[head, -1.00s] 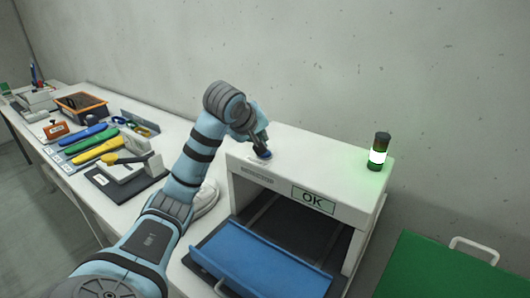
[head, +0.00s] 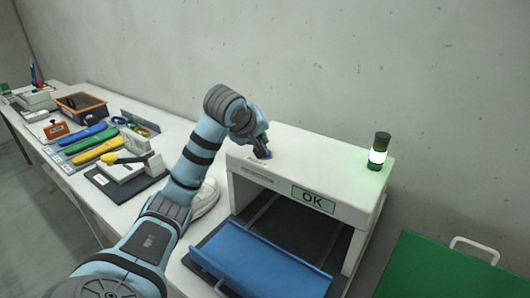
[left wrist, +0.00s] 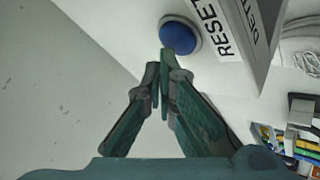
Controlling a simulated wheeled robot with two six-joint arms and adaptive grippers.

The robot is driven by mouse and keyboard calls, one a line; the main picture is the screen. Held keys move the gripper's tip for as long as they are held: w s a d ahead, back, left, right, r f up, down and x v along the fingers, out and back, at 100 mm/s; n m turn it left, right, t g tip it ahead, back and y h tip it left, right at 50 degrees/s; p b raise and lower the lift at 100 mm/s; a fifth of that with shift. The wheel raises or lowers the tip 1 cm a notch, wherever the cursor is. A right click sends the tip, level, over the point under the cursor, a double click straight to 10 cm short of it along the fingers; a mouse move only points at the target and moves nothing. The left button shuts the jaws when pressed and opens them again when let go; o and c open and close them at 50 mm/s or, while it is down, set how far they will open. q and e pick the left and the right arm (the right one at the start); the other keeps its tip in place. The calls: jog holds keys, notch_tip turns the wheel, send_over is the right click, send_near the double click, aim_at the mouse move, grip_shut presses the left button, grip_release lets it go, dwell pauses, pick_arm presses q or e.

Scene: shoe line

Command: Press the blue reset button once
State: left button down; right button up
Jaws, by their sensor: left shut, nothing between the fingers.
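The blue reset button (left wrist: 179,37) is a round dome in a grey ring on top of the white machine, beside a "RESET" label (left wrist: 211,27) in the left wrist view. In the head view the button (head: 268,153) is mostly hidden by my gripper. My left gripper (head: 262,154) is shut and empty, with its fingers pointing down at the button. In the left wrist view the gripper tips (left wrist: 160,68) are at the button's near edge; I cannot tell whether they touch it. My right gripper is not in view.
A white shoe (head: 206,198) lies behind my arm. Tools lie on the table at left. A green surface (head: 440,270) is at right.

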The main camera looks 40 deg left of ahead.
pick_arm(q)
jog(key=shift+f, duration=0.55)
dwell(0.7)
jog(key=shift+r, duration=0.1)
jog(key=shift+r+p, duration=0.85)
jog(key=shift+p, duration=0.1)
notch_tip(320, 180, up, 5)
jog(key=p, duration=0.5)
jog(key=shift+r+p, duration=0.1)
jog(key=shift+p, duration=0.25)
dwell(0.4)
